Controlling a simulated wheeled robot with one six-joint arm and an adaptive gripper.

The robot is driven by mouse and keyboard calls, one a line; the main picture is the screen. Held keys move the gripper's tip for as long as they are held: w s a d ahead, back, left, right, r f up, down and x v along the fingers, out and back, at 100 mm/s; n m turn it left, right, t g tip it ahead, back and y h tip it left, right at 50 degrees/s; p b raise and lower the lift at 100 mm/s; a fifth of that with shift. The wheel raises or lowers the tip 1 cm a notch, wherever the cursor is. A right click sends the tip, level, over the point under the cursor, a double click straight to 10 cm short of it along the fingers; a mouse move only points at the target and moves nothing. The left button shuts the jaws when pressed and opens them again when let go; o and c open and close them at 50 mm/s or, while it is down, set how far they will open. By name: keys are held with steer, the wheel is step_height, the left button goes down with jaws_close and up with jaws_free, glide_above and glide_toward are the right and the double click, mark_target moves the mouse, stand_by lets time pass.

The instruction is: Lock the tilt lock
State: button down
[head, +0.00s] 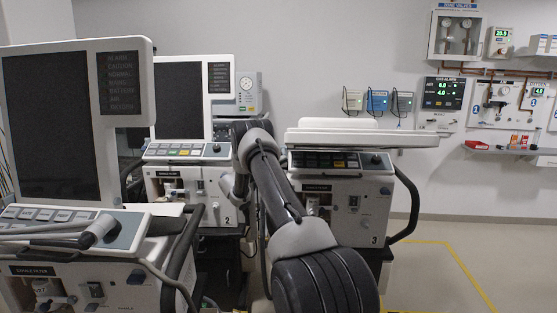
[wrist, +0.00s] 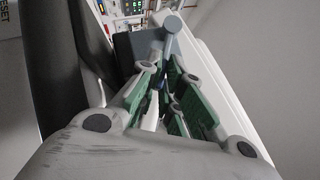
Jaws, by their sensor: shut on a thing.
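In the wrist view my gripper (wrist: 174,88) has its green-padded fingers close around a thin blue-grey lever. The lever (wrist: 170,42) rises from between the fingers to a rounded end beside a dark panel. It looks like the tilt lock, but I cannot read a label on it. Its lower part is hidden by the fingers, and I cannot tell its locked or unlocked position. In the head view, ventilator 3 (head: 345,205) has its screen (head: 350,138) lying nearly flat. My arm crosses in front of its left side, and the gripper is hidden there.
Ventilator 2 (head: 185,186) and a nearer ventilator (head: 75,240) stand to the left with upright screens. A black side handle (head: 408,205) curves out from ventilator 3. The floor at right is clear.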

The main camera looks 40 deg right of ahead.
stand_by(0.3)
steer(key=c, duration=1.9)
jaws_free()
steer(key=shift+o, duration=0.2)
steer(key=v, duration=0.7)
steer(key=shift+a, duration=0.25)
